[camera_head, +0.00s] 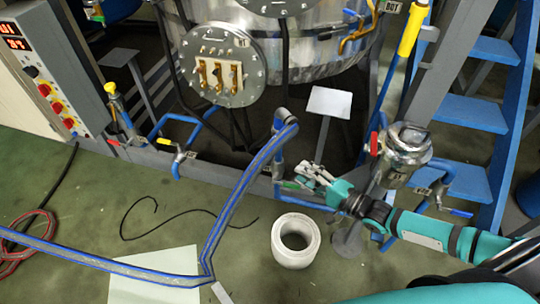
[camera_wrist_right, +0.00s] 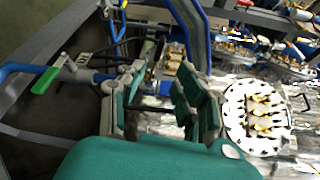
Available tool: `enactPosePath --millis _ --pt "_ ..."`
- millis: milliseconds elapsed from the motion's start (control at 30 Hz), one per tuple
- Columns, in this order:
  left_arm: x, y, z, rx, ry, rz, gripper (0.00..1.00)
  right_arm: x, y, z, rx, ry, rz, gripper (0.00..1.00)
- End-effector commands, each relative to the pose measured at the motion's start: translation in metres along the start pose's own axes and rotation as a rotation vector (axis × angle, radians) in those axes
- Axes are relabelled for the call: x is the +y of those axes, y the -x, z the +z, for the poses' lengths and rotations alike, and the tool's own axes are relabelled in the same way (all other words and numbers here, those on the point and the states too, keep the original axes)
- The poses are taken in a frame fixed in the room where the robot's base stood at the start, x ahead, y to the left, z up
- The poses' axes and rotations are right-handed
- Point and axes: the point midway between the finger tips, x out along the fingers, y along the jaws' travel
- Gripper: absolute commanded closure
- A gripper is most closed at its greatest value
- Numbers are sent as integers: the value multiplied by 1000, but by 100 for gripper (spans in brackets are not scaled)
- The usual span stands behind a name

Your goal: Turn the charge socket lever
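A green lever (camera_head: 290,185) sits on a pipe valve low in front of the vessel; it is the lever nearest my right gripper. I cannot read a label that marks it as the charge socket lever. In the right wrist view, the green lever (camera_wrist_right: 46,80) is at the left, outside the finger gap. My right gripper (camera_head: 310,173) is just right of it and seems apart from it. In the wrist view, the fingers of the right gripper (camera_wrist_right: 158,88) are spread with nothing held between them. My left gripper is not in view.
A steel vessel with a round socket plate (camera_head: 222,66) stands behind. A metal canister with a red lever (camera_head: 374,143) is by my right arm. A blue-striped pipe (camera_head: 240,190) crosses at left. A white ring (camera_head: 295,257) and pale sheet (camera_head: 150,288) are on the floor.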

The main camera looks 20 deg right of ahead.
Motion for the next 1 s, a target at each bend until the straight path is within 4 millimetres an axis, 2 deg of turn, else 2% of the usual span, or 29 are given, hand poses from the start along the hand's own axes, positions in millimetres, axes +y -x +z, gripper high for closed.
enactPosePath --millis 33,300,500,700,1000 --pt "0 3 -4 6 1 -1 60 0 -14 0 0 1 -6 66" --pt "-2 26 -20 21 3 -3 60 0 -73 0 -1 2 -4 66" --pt "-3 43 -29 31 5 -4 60 1 -107 0 0 3 -2 66" --pt "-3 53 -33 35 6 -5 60 1 -124 0 1 2 1 66" --pt "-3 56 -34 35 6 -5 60 1 -126 0 1 3 2 66"
